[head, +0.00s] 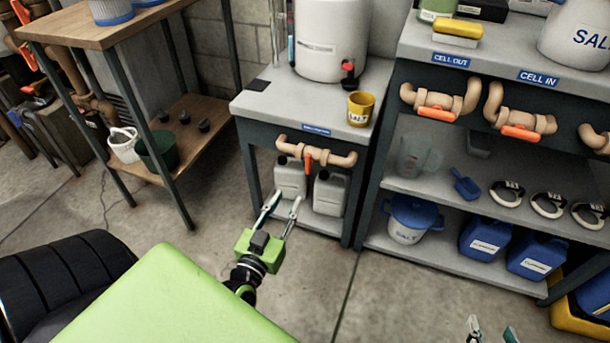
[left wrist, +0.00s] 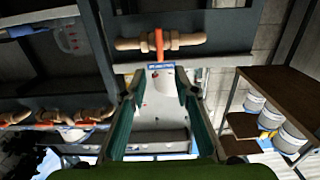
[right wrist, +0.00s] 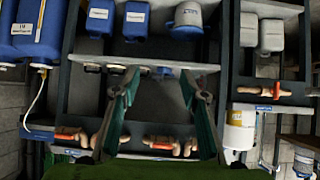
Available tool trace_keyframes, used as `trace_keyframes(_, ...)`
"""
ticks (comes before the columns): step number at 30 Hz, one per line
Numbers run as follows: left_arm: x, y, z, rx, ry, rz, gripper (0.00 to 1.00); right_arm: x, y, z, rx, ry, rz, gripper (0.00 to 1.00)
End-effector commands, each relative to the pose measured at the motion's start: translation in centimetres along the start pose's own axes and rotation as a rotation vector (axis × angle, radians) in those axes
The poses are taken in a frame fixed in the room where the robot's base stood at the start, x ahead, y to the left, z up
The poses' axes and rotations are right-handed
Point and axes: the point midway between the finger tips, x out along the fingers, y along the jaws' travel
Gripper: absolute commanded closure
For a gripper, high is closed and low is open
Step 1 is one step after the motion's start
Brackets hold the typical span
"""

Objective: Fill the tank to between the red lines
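A white cylindrical tank (head: 333,38) stands on the grey top of a small stand, with a small black and red tap (head: 348,72) low on its front. A slim upright strip (head: 291,38) with a red part is left of it; its markings are too small to read. Below the stand's top is a beige pipe valve (head: 335,159), its orange handle (head: 308,160) hanging down; the handle shows in the left wrist view (left wrist: 159,45). My left gripper (head: 282,203) is open and empty, in front of and below the valve. My right gripper (head: 491,331) is open and empty, low at the right.
A yellow salt cup (head: 360,108) sits on the stand's front right corner. Grey jugs (head: 329,192) stand on its lower shelf. The right bench (head: 505,60) carries more orange-handled valves, with a blue scoop (head: 466,186) and jugs below. A wooden table (head: 95,30) is left. Floor between is clear.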

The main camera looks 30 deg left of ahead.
Motion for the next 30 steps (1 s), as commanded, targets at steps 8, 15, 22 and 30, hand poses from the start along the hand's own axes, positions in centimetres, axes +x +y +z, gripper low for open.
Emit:
trace_keyframes(8,4.5,0.0,-0.1,-0.003,0.006,-0.001,0.72,0.3,-0.5,-3.8,-0.001,0.168,-0.011,0.6)
trace_keyframes(15,9.5,0.0,0.0,-0.003,0.004,-0.001,0.72,-0.3,-1.1,-8.6,-0.001,0.386,-0.023,0.6)
trace_keyframes(22,12.6,0.0,0.0,-0.002,0.002,-0.001,0.72,-1.5,-1.6,-11.9,0.001,0.542,-0.033,0.6)
trace_keyframes(30,13.6,0.1,-0.1,-0.001,0.0,0.001,0.72,-2.1,-1.7,-13.1,0.002,0.597,-0.036,0.6)
